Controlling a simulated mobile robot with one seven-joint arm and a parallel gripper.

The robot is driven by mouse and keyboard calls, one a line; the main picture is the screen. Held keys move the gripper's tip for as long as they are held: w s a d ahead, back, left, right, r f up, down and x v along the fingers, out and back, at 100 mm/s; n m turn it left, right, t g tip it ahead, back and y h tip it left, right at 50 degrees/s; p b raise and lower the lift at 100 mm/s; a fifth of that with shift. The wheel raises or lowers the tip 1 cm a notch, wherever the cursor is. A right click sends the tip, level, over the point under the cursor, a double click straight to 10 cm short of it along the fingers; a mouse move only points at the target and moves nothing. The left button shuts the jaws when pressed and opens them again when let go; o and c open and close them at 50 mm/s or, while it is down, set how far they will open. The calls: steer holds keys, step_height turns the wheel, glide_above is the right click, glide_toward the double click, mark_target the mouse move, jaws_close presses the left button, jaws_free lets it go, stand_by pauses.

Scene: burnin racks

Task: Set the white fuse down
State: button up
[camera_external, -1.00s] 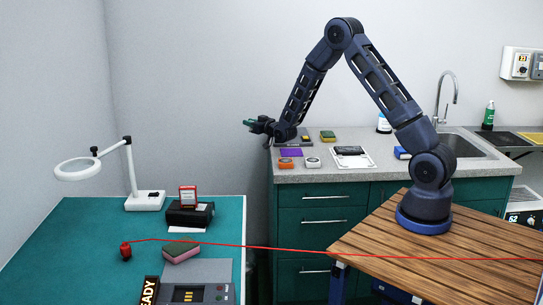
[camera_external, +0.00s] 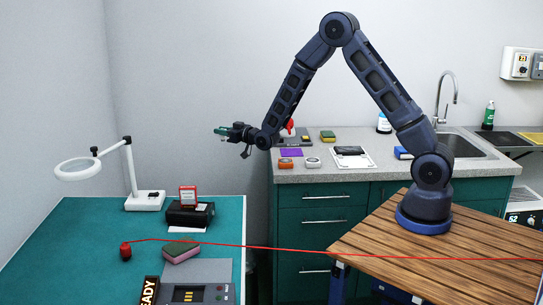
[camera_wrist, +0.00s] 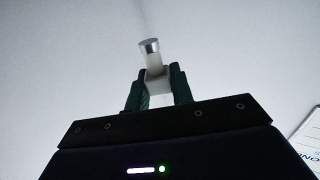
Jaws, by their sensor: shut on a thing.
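The white fuse (camera_wrist: 152,62) is a small pale cylinder with a silver metal cap at its upper end in the wrist view. My gripper (camera_wrist: 160,80) is shut on it, with a green finger on each side, and the capped end sticks out beyond the fingertips. In the external view my gripper (camera_external: 222,131) is in the air, above the level of the teal bench and left of the grey counter. The fuse is too small to make out clearly there.
The teal bench (camera_external: 80,245) holds a magnifier lamp (camera_external: 145,198), a black box with a red-framed card (camera_external: 188,196), a sponge (camera_external: 180,251), a grey device (camera_external: 200,293) and a red cable (camera_external: 300,251). The grey counter (camera_external: 345,175) carries several small items.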

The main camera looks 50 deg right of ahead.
steer(key=s+a+r+n+g+y, duration=0.15)
steer(key=s+a, duration=0.25)
steer(key=a, duration=0.5)
steer(key=s+a+r+n+y, duration=0.1)
steer(key=s+a+y, duration=0.2)
steer(key=s+a, duration=0.35)
step_height(320, 180, up, 4)
steer(key=n+g+y, duration=0.8)
steer(key=g, duration=0.1)
glide_above(219, 279)
step_height(219, 279, down, 19)
steer(key=shift+w+f, duration=0.1)
steer(key=shift+f, duration=0.1)
steer(key=o, duration=0.7)
steer(key=shift+o, duration=1.4)
